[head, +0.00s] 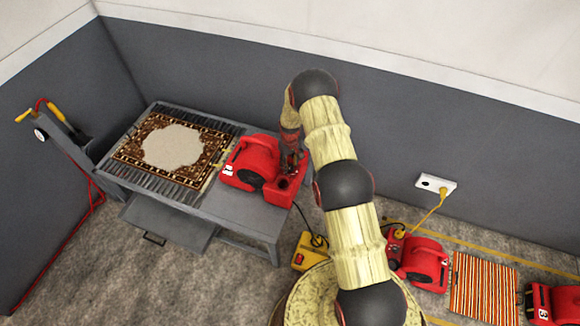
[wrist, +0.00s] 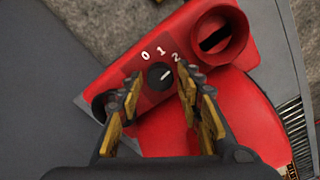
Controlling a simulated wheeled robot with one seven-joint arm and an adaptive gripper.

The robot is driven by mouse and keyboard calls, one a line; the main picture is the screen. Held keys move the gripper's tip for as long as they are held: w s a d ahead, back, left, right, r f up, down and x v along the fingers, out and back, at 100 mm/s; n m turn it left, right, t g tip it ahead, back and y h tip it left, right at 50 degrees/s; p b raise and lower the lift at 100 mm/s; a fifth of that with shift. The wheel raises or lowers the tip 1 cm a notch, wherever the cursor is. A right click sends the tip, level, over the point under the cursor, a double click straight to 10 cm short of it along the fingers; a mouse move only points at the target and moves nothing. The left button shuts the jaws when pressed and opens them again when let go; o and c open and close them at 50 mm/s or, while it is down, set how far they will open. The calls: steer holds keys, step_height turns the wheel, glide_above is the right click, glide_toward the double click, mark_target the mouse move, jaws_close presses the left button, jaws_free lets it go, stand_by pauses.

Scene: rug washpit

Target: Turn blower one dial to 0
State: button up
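A red blower (head: 252,160) stands on the grey table in the head view; I cannot read a number on it. In the wrist view its red panel (wrist: 118,88) carries a small dark dial (wrist: 160,77) under the white marks 0, 1 and 2. The dial's light pointer line leans up and right, toward the 2. My gripper (wrist: 157,75) is open, with one finger on each side of the dial and a gap to it on both sides. In the head view my gripper (head: 292,158) is over the right end of the blower, partly hiding it.
A patterned rug (head: 213,146) lies on the grey table (head: 228,213). A round red socket (wrist: 222,35) rises beside the dial. On the floor are a yellow box (head: 309,254), a second blower (head: 425,262), a striped rug (head: 484,288) and a blower marked 3 (head: 560,303).

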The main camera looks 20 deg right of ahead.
steer(key=shift+f, duration=0.35)
steer(key=shift+c, duration=0.3)
steer(key=c, duration=0.8)
steer(key=shift+c, duration=0.2)
